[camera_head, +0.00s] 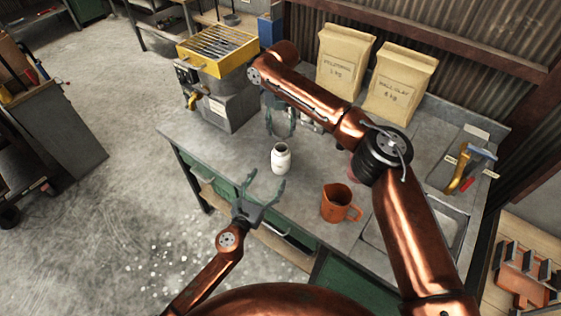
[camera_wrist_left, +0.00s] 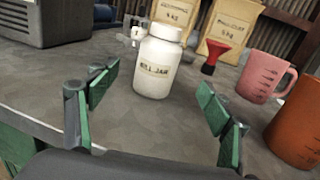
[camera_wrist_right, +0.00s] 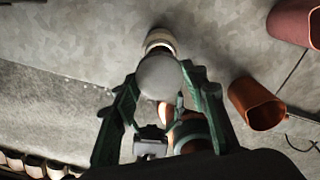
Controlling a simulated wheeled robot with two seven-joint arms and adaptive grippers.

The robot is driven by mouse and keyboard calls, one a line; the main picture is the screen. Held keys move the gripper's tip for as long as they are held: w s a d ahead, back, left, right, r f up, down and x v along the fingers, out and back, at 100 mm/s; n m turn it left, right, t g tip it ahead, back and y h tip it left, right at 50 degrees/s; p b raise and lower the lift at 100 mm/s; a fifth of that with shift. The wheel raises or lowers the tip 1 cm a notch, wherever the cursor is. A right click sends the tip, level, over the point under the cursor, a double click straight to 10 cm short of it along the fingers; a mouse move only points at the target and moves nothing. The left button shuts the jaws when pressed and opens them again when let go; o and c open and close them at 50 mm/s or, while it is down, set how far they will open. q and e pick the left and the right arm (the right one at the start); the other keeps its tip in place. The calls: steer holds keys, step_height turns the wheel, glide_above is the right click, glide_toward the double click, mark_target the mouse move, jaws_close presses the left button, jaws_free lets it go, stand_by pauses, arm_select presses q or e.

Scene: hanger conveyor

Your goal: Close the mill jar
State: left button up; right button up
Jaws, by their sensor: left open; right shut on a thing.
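The white mill jar (camera_head: 281,160) stands upright on the workbench. The left wrist view shows its label and narrower top (camera_wrist_left: 165,34). My left gripper (camera_head: 262,194) is open and empty, on the near side of the jar and apart from it. My right gripper (camera_head: 280,122) reaches down close above or behind the jar. In the right wrist view it is shut on a pale round piece (camera_wrist_right: 160,78), which looks like the jar's lid. The jar (camera_wrist_right: 160,40) shows partly behind that piece. I cannot tell whether the two touch.
An orange pitcher (camera_head: 335,205) stands right of the jar, with a pink jug (camera_wrist_left: 262,76) and red funnel (camera_wrist_left: 215,57) near it. Paper sacks (camera_head: 345,62) stand at the back. A grey machine (camera_head: 228,105) stands left. A sink (camera_head: 450,225) lies right.

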steer(key=shift+d, duration=0.1)
arm_select(q)
steer(key=x, duration=1.2)
steer(key=shift+f, duration=0.1)
steer(key=shift+c, duration=0.6)
steer(key=c, duration=1.7)
arm_select(e)
glide_above(281, 148)
steer(key=shift+w+f, duration=0.1)
steer(key=shift+f, duration=2.4)
steer(key=shift+f, duration=0.9)
steer(key=shift+f, duration=0.55)
